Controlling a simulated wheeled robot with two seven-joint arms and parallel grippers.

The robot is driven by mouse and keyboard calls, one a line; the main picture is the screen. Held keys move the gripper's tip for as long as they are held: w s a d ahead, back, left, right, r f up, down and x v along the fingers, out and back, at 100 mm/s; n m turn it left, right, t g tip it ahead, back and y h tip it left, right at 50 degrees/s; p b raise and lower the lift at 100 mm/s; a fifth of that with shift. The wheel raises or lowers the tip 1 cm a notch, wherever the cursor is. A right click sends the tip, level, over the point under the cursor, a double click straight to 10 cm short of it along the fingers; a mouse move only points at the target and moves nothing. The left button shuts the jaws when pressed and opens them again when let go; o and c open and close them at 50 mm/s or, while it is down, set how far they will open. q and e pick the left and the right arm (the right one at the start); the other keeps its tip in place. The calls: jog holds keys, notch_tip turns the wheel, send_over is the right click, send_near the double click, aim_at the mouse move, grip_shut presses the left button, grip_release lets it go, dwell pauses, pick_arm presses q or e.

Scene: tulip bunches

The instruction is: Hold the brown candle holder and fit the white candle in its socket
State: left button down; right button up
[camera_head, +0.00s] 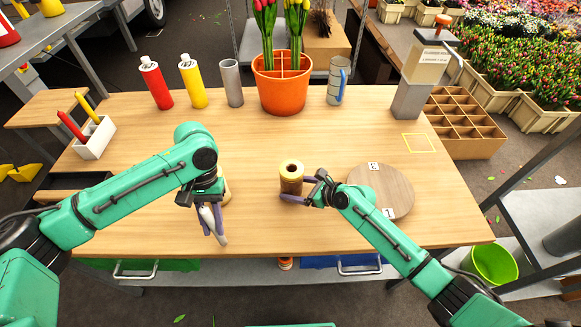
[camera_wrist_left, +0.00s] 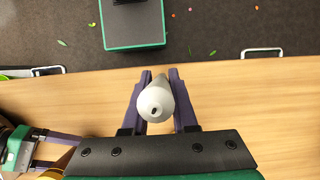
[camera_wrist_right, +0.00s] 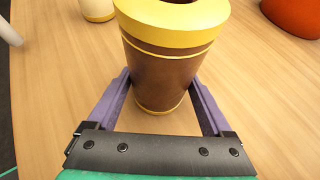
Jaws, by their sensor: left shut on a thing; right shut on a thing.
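The brown candle holder (camera_head: 291,186) has yellow bands and a round socket on top. It stands upright on the table and fills the upper middle of the right wrist view (camera_wrist_right: 165,75). My right gripper (camera_head: 297,197) is shut on it low down, from the right. My left gripper (camera_head: 209,222) is shut on the white candle (camera_head: 218,225), left of the holder. In the left wrist view the candle (camera_wrist_left: 155,103) sits between the fingers, one end with a small dark hole facing the camera. Whether the candle touches the table is unclear.
A cream item with a yellow base (camera_wrist_right: 97,8) stands behind my left gripper, mostly hidden in the head view. A round wooden board (camera_head: 381,188) lies right of the holder. An orange tulip pot (camera_head: 281,95) and bottles stand at the back. The table between the grippers is clear.

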jog(key=shift+s+f, duration=0.1)
jog(key=shift+f, duration=0.05)
pick_arm(q)
jog(key=w+d+r+n+t+h, duration=0.4)
jog(key=w+d+r+n+h, duration=0.1)
jog(key=w+d+r+n, duration=1.25)
notch_tip(320, 180, down, 9)
jog(key=s+d, duration=0.1)
jog(key=d, duration=0.1)
jog(key=shift+s+f, duration=0.15)
jog(key=shift+f, duration=0.05)
jog(key=c, duration=0.7)
grip_release()
jog(key=shift+a, duration=0.1)
jog(key=v, duration=1.2)
jog(key=shift+r, duration=0.25)
